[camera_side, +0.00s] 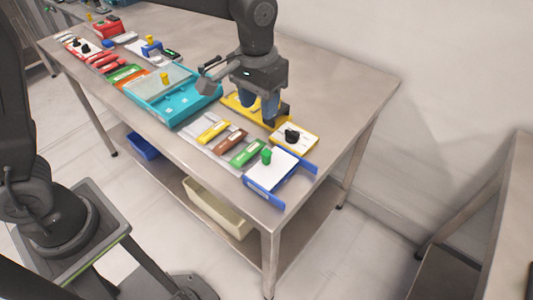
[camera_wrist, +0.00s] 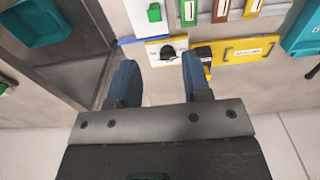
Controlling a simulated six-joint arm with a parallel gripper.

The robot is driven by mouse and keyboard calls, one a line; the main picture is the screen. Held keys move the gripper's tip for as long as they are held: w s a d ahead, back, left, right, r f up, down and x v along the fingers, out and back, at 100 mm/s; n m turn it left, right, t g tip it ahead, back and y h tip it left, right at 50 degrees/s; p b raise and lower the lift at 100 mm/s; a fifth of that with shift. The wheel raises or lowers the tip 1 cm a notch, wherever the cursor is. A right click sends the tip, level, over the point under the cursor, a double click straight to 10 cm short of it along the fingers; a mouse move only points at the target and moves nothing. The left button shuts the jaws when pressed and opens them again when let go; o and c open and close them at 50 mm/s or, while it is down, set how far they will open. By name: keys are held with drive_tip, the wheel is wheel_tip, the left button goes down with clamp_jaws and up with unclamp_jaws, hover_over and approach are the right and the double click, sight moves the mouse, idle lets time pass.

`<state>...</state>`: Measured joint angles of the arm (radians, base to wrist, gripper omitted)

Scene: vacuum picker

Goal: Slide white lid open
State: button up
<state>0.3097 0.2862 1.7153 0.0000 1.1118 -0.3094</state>
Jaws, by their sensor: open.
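A white lid with a green knob (camera_side: 272,170) sits between blue side rails at the near right end of the table. Its top shows at the upper edge of the wrist view (camera_wrist: 138,14). A second white plate (camera_side: 301,142), with a black knob, sits in a yellow frame just behind it; in the wrist view it (camera_wrist: 153,51) appears between my fingertips. My gripper (camera_side: 258,113) has blue fingers pointing down, open and empty. It is over the yellow handled part, left of the black knob. In the wrist view my gripper (camera_wrist: 160,66) shows apart from both knobs.
A yellow part with a handle (camera_wrist: 245,51) lies beside the yellow-framed plate. Yellow, brown and green blocks (camera_side: 230,141) line a grey strip. A teal box (camera_side: 201,112) stands further left. The table's right end (camera_side: 345,90) is clear.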

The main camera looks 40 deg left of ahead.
sight(267, 154)
drive_tip(key=f, duration=1)
drive_tip(key=d+f, duration=0.1)
drive_tip(key=f, duration=0.4)
drive_tip(key=shift+w, duration=0.4)
drive_tip(key=shift+c, duration=0.2)
clamp_jaws()
drive_tip(key=shift+d, duration=0.1)
